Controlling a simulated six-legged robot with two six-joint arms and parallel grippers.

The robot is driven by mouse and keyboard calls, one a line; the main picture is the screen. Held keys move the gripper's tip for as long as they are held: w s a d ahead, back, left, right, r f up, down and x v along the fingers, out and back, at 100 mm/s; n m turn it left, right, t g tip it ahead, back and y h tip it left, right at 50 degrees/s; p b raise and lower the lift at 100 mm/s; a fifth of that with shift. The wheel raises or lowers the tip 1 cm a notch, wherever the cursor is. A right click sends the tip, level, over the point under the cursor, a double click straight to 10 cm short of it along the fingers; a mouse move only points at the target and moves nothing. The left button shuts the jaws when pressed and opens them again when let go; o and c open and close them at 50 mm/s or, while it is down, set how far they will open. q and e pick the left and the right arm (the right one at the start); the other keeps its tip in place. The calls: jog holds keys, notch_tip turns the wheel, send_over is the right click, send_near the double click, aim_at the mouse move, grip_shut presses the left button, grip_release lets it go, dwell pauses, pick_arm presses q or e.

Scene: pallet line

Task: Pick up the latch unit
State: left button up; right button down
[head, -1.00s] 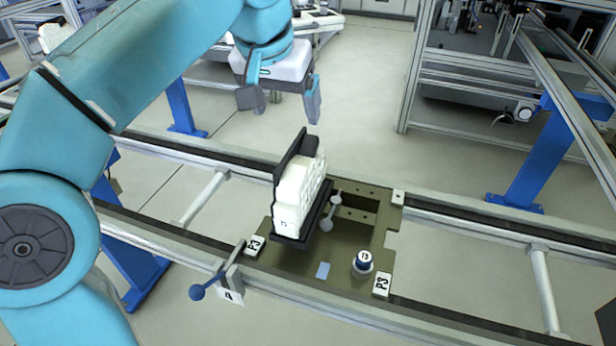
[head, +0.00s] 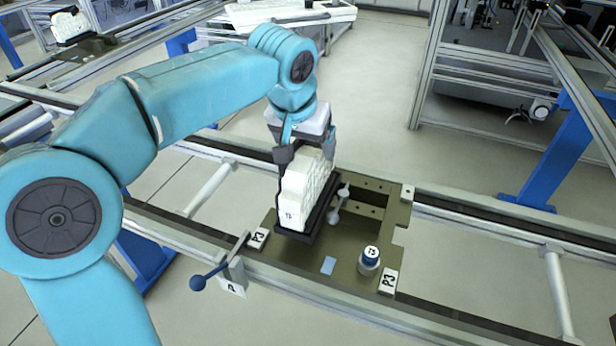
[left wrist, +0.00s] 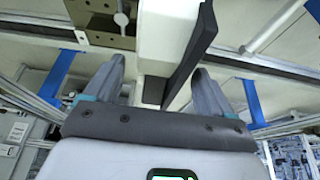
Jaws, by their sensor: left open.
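The latch unit (head: 300,200) is a white, ribbed block standing upright in a black holder (head: 322,214) on the olive pallet plate. My left gripper (head: 307,158) is open at the top of the unit, with its fingers on either side of it in the head view. In the left wrist view, the open left fingers (left wrist: 160,88) point toward the white unit (left wrist: 167,35) and a black upright plate (left wrist: 190,55). I cannot tell whether the fingers touch the unit. My right gripper does not show.
The pallet plate (head: 345,255) is marked P3 and rests on the conveyor rails. A grey lever (head: 339,204) sits beside the holder.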

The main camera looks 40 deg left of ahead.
pick_arm(q)
jog(key=shift+x, duration=0.85)
jog(key=shift+w+f, duration=0.1)
jog(key=shift+f, duration=0.25)
grip_shut()
jog(key=shift+r, duration=0.1)
